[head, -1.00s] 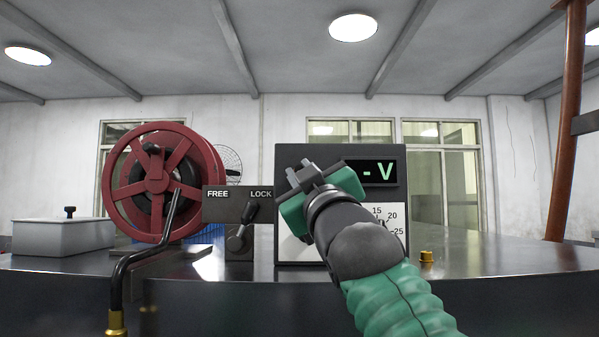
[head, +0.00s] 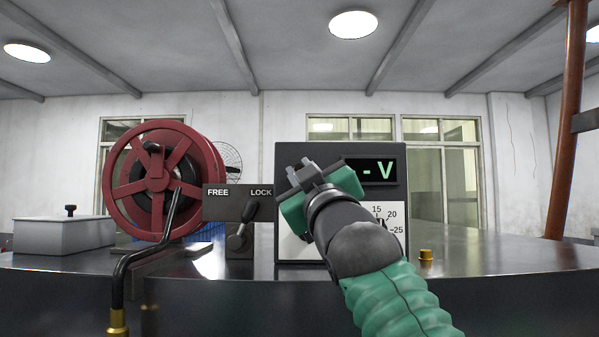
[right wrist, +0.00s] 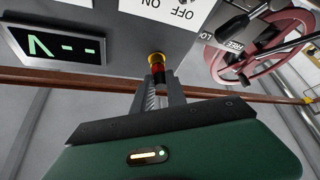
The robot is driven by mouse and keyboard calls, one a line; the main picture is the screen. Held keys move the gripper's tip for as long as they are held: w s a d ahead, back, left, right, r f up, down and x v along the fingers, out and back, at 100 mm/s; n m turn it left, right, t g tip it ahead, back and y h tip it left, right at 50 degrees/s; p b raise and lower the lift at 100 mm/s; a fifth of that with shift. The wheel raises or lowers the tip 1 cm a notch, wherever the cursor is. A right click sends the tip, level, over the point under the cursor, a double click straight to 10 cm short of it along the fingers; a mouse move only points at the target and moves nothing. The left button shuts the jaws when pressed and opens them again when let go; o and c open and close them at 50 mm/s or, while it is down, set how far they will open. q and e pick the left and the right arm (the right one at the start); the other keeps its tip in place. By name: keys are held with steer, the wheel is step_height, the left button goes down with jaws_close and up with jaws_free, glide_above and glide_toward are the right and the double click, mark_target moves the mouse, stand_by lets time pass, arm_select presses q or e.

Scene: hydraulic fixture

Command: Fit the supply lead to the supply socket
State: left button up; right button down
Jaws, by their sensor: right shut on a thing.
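My right gripper (head: 302,174), green with grey fingers, is in front of the dark meter box (head: 290,152), near its upper left. In the right wrist view its fingertips (right wrist: 158,92) are shut on a small red-and-black piece (right wrist: 157,74), which looks like the supply lead's plug; no cable shows. The piece points at a yellow-brass round fitting (right wrist: 157,58) on the box face, which looks like the supply socket. The two meet or nearly meet in that view; I cannot tell whether the plug is seated. In the head view my gripper hides this spot. My left gripper is not in view.
The box's display (head: 375,172) shows dashes and V. A FREE/LOCK lever (head: 250,211) and a red reel (head: 157,186) stand to the left, with a black hose (head: 118,285). A lidded grey box (head: 63,235) is far left; a small brass fitting (head: 426,256) is on the right.

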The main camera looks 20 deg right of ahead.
steer(key=c, duration=1.3)
jaws_free()
steer(key=shift+w+d+f, duration=0.1)
steer(key=shift+w, duration=0.05)
steer(key=shift+o, duration=0.2)
steer(key=b+v, duration=1.1)
steer(key=v, duration=0.6)
steer(key=shift+b, duration=0.3)
